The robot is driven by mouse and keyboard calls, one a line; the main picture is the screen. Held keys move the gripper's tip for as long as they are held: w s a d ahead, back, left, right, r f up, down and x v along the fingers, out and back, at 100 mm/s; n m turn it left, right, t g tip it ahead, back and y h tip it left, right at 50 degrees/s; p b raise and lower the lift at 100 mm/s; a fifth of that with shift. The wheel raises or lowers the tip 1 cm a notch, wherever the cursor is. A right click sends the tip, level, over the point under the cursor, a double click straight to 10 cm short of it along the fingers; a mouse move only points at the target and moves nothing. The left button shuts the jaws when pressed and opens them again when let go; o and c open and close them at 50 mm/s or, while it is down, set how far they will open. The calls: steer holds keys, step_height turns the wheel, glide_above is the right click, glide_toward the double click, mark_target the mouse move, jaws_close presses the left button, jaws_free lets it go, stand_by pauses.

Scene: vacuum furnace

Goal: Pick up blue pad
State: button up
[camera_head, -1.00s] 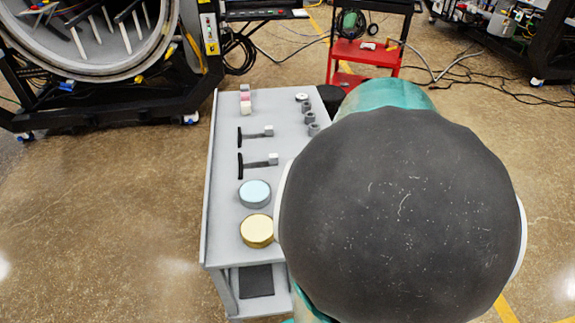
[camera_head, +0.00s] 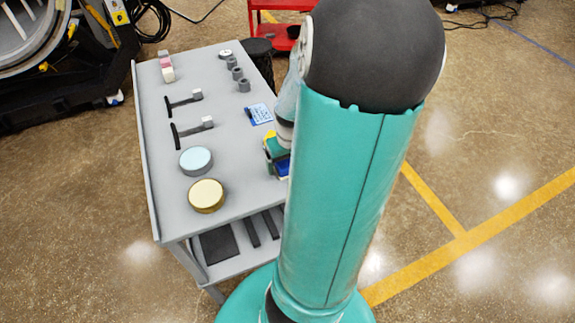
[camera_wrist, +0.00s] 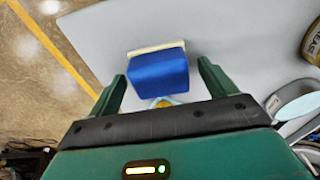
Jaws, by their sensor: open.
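The blue pad (camera_wrist: 157,72) is a blue block with a cream layer along its far edge. In the wrist view it sits on the grey table top, in line with the gap between the fingers. My gripper (camera_wrist: 161,68) is open, with one green finger on each side of the pad and visible space on both sides. I cannot tell how far down the fingers reach beside it. In the head view a blue patch (camera_head: 283,167) shows at the table's right edge, beside green and yellow parts. My arm hides much of that spot.
The grey table (camera_head: 225,140) also holds a gold-rimmed tin (camera_head: 206,195), a light-blue-topped tin (camera_head: 196,160), two black-handled tools, small grey cylinders and a blue-and-white item (camera_head: 260,114). A red cart (camera_head: 275,30) stands behind. Floor at right is clear.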

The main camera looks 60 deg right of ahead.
steer(key=c, duration=1.2)
steer(key=shift+o, duration=0.2)
steer(key=shift+w, duration=0.1)
